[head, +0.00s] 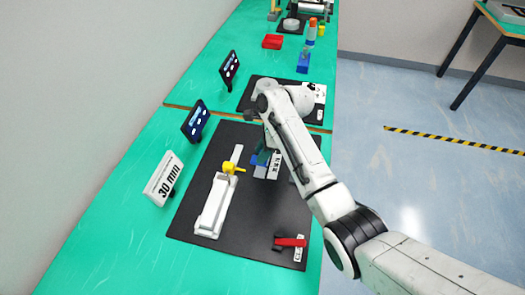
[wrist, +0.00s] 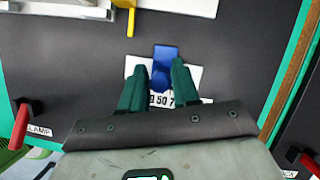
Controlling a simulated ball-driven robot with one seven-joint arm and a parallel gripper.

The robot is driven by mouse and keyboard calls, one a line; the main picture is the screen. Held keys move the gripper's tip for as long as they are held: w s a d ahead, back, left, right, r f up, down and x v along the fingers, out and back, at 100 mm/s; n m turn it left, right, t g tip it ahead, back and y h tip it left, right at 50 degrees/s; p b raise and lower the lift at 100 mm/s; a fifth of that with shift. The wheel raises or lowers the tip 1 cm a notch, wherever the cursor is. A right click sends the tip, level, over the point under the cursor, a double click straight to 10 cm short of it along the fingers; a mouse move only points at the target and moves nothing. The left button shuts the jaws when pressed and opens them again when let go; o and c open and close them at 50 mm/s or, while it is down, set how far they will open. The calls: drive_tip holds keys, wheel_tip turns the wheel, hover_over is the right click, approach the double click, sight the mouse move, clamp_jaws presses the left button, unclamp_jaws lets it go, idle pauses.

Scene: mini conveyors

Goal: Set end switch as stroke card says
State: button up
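The stroke card (head: 163,180), white with "30 mm" in black, stands tilted at the left of the black mat. The end switch looks like the blue block (wrist: 165,55) on a white scale plate (wrist: 193,77). Of the scale's numbers only "0 50 7" shows; the rest is hidden by my fingers. My gripper (wrist: 158,82) is open, its green fingers apart on either side of the blue block's near end. I cannot tell whether they touch it. In the head view the arm partly covers the blue block (head: 258,161). A white slide unit (head: 213,205) with a yellow piece (head: 232,168) stands to its left.
A red clamp lever (head: 290,242) sits at the mat's front right; it also shows at the left in the wrist view (wrist: 21,125). A dark display (head: 195,121) stands behind the card. Another station with a black mat lies further back.

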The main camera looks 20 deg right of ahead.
drive_tip(key=shift+o, duration=1.4)
drive_tip(key=v, duration=1)
drive_tip(key=shift+r, duration=0.4)
drive_tip(key=shift+d, duration=0.1)
